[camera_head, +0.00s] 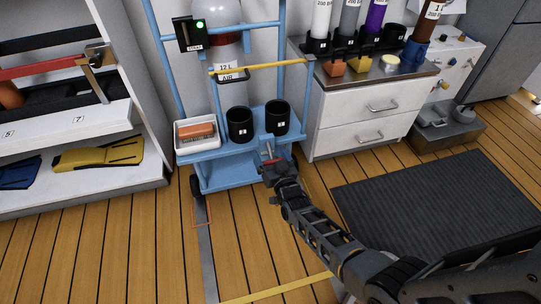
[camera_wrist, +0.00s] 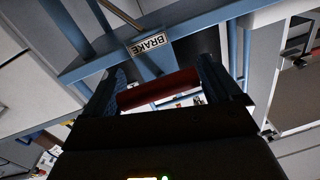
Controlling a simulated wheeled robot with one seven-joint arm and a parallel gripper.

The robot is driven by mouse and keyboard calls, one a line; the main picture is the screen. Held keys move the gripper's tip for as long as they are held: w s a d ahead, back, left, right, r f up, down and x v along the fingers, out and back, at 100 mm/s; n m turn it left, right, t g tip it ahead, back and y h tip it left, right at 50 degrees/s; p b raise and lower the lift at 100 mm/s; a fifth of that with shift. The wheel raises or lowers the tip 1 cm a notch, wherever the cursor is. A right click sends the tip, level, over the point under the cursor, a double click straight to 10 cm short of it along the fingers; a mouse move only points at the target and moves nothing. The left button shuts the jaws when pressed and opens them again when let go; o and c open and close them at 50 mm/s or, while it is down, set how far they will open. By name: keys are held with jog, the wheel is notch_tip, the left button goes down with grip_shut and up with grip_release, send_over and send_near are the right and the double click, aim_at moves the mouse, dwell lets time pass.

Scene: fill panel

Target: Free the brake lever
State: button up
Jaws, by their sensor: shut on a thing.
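The blue cart (camera_head: 225,153) stands against the wall with a brake lever (camera_head: 269,149) at the front edge of its lower shelf. The lever's red grip (camera_wrist: 158,89) lies across between my two fingers in the wrist view. Above it is a white label reading BRAKE (camera_wrist: 148,43) on the blue cart edge. My gripper (camera_head: 271,164) is shut on the red grip, just in front of the cart. My gripper and wrist hide part of the cart's lower right side in the head view.
The cart carries two black cups (camera_head: 240,126), a white bin (camera_head: 197,137) and a tank (camera_head: 222,15). A yellow bar (camera_head: 260,68) crosses its front. White drawers (camera_head: 360,118) stand close on the right, shelves (camera_head: 90,180) on the left. Wooden floor in front is clear; a dark mat (camera_head: 420,205) lies right.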

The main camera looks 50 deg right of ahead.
aim_at(267, 147)
jog(key=c, duration=0.3)
jog(key=shift+c, duration=0.2)
jog(key=shift+r+p, duration=0.15)
jog(key=shift+p, duration=0.15)
jog(key=p, duration=0.2)
jog(key=r+g+y+p, duration=0.1)
jog(key=p, duration=0.1)
jog(key=shift+s+a+r+g+p, duration=0.1)
jog(key=shift+s+r+g+p, duration=0.05)
jog(key=shift+r+g+p, duration=0.2)
jog(key=r+g+y+p, duration=0.1)
jog(key=p, duration=0.4)
jog(key=shift+s+g, duration=0.1)
jog(key=shift+g, duration=0.25)
jog(key=g+y+p, duration=0.1)
jog(key=p, duration=0.3)
jog(key=r+g+p, duration=0.1)
jog(key=p, duration=0.2)
jog(key=shift+r+m+g+y+p, duration=0.2)
jog(key=shift+m+g+y+p, duration=0.1)
jog(key=shift+g+y+p, duration=0.1)
jog(key=g+p, duration=0.1)
jog(key=y+p, duration=0.1)
jog(key=p, duration=0.1)
jog(key=shift+w+r+g, duration=0.25)
jog(key=shift+r+g, duration=0.05)
jog(key=shift+g, duration=0.1)
jog(key=shift+p, duration=0.4)
jog(key=shift+g+y, duration=0.3)
jog(key=shift+g, duration=0.1)
